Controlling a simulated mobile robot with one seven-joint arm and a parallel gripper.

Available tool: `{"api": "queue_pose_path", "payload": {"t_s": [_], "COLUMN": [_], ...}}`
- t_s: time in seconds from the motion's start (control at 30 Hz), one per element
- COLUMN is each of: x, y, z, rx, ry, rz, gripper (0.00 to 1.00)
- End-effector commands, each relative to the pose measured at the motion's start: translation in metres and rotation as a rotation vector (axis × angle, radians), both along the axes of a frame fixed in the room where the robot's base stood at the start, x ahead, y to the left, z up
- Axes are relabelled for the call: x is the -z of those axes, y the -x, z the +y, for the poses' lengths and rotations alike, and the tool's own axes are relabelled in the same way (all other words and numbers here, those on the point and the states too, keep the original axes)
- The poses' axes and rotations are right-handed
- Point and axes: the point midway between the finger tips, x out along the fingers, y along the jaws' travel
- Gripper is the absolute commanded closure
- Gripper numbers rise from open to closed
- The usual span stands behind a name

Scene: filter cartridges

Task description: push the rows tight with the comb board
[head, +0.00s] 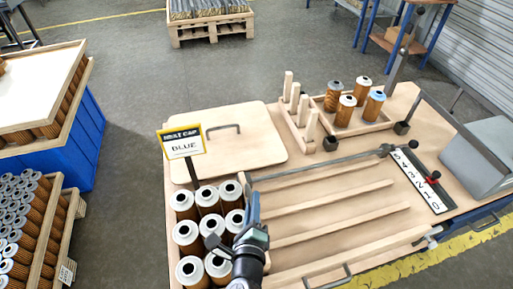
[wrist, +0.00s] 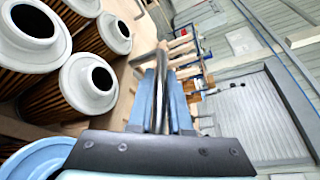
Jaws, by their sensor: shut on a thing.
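Several orange pleated cartridges (head: 186,232) with pale ring caps stand in close rows at the left end of the bench; they fill the left of the wrist view (wrist: 88,85). My gripper (head: 252,212) is at their right side, near the left ends of the wooden slats (head: 330,210). In the wrist view its blue fingers (wrist: 160,100) are closed on a thin dark piece between them. I cannot tell whether this piece is part of the comb board. The comb board is not clearly identifiable; my gripper and arm hide part of the area.
A handled wooden panel (head: 225,150), upright pegs (head: 288,84) and a tray of cartridges (head: 346,110) are at the back. A long grey bar (head: 320,167) crosses the bench. The slatted lanes look empty.

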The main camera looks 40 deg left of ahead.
Motion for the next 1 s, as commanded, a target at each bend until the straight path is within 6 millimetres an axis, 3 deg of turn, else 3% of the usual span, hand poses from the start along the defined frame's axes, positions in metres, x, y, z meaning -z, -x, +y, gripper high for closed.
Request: {"api": "queue_pose_path", "payload": {"t_s": [0.13,0.17,0.3,0.67,1.0], "x": [0.002,0.002,0.001,0.001,-0.008], "y": [0.002,0.002,0.001,0.003,0.045], "z": [0.001,0.001,0.001,-0.002,-0.029], "rx": [-0.004,-0.004,-0.004,-0.001,-0.001], "ry": [0.0,0.0,-0.001,0.0,0.0], "rz": [0.005,0.005,0.004,0.003,0.005], "gripper": [1.0,0.77,0.53,0.53,0.53]}}
